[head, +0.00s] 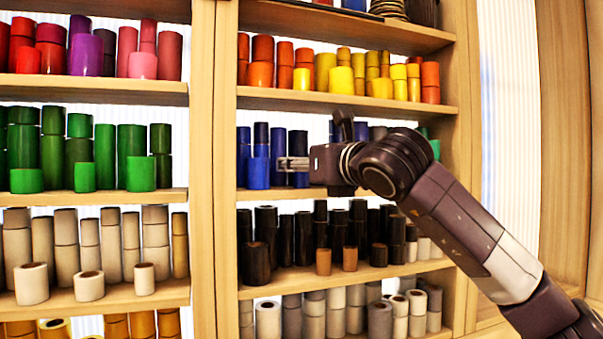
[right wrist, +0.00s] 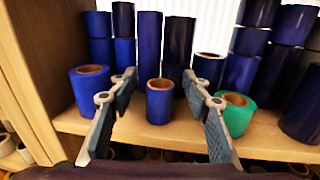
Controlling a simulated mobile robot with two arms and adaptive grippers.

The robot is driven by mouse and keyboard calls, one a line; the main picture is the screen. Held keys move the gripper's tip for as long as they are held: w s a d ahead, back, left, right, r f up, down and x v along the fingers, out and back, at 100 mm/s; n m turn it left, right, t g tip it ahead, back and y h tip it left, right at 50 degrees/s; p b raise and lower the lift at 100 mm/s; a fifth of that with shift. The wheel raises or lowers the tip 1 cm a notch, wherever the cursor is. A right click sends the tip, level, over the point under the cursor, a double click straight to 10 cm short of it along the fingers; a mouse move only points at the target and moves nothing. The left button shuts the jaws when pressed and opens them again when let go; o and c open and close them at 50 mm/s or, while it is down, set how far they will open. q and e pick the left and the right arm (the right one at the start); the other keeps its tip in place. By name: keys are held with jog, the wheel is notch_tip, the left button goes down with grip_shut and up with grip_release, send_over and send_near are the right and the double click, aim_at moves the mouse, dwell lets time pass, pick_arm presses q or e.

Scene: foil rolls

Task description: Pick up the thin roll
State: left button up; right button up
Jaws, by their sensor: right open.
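A short, thin blue roll (right wrist: 160,101) with a brown core stands upright at the front of a wooden shelf in the right wrist view. My right gripper (right wrist: 160,84) is open, with one finger on each side of this roll in that view. I cannot tell whether the fingers touch it. In the head view, my right gripper (head: 284,163) reaches from the right into the blue row of the middle shelf. There the thin roll cannot be made out clearly behind the gripper. My left gripper is not in view.
A wider blue roll (right wrist: 90,88) stands left of the thin roll, and a green roll (right wrist: 238,112) stands right, close to the right finger. Tall dark blue rolls (right wrist: 150,66) stand behind. A wooden upright (right wrist: 35,75) bounds the left side. Other shelves hold many rolls.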

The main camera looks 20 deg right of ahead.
jog(key=c, duration=1)
